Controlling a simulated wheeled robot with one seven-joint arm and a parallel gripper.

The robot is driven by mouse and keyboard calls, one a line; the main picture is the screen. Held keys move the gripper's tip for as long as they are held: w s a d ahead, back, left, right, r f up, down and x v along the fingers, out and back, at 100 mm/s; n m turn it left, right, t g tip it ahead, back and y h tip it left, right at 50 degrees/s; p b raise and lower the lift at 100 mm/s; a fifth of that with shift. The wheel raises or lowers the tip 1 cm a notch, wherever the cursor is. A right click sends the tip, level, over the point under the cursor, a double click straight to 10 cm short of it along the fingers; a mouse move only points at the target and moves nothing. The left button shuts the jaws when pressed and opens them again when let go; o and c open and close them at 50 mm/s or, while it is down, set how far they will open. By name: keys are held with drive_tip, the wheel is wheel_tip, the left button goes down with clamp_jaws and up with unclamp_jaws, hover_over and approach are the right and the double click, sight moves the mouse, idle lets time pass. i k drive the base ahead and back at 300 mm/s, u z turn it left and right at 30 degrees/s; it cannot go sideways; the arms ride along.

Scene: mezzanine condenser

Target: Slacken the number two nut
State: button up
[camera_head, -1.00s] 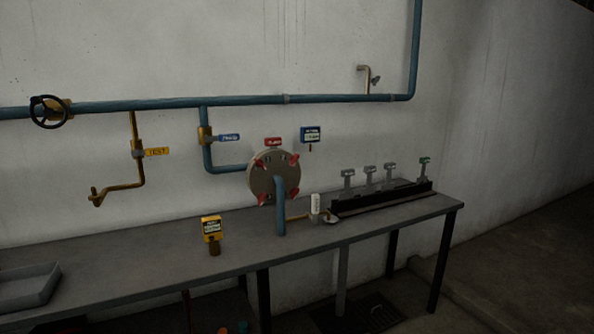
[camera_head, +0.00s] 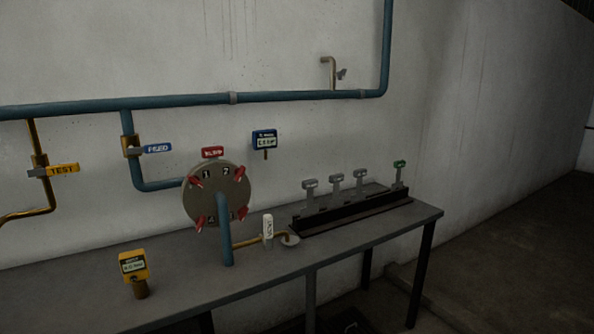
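The round grey flange (camera_head: 217,196) stands above the bench at the wall, with a blue pipe (camera_head: 224,232) running down from its middle. Several red nuts sit around its face. The number two nut (camera_head: 241,174) is the red one at the upper right, beside the mark "2". The upper left red nut (camera_head: 195,182) is beside the mark "1". Two lower red nuts show, their numbers partly hidden. My gripper is not in view.
A grey bench (camera_head: 180,290) runs below. A yellow gauge (camera_head: 133,268) stands front left. A white vent tag (camera_head: 267,228) is right of the flange. A black rack (camera_head: 345,212) holds several T-handled tools, one green-topped (camera_head: 399,165). Feed (camera_head: 157,148) and test (camera_head: 62,170) valves are left.

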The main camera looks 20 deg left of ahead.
sight(239, 172)
drive_tip(key=u, duration=0.1)
drive_tip(key=i, duration=1.1)
drive_tip(key=u, duration=0.55)
